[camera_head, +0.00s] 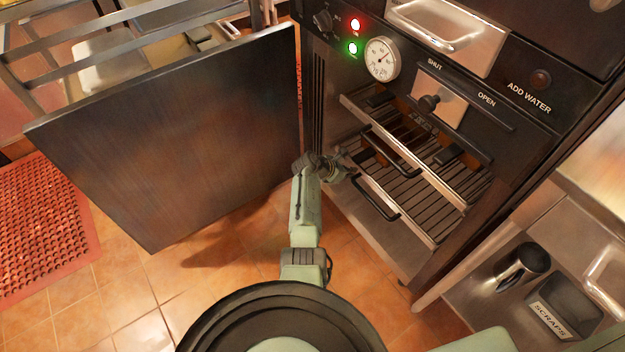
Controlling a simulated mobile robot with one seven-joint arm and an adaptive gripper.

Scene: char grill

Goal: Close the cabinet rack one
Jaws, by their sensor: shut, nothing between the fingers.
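The dark cabinet has an open bay with two wire racks pulled out at its front. The upper rack (410,128) has a metal front rail and a black loop handle. The lower rack (425,208) sits below it, also with a black handle (380,212). I cannot tell which one is rack one. My gripper (350,163) is shut and empty, just left of the racks' front edges, near the left end of the lower rack. I cannot tell whether it touches the rack. The cabinet door (175,130) stands wide open to the left.
A gauge (382,59), red and green lights and a shut/open slider knob (429,102) are on the panel above the bay. A steel counter with a scraps bin (562,308) is at the lower right. A red mat (40,230) lies left. Tiled floor is free below the door.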

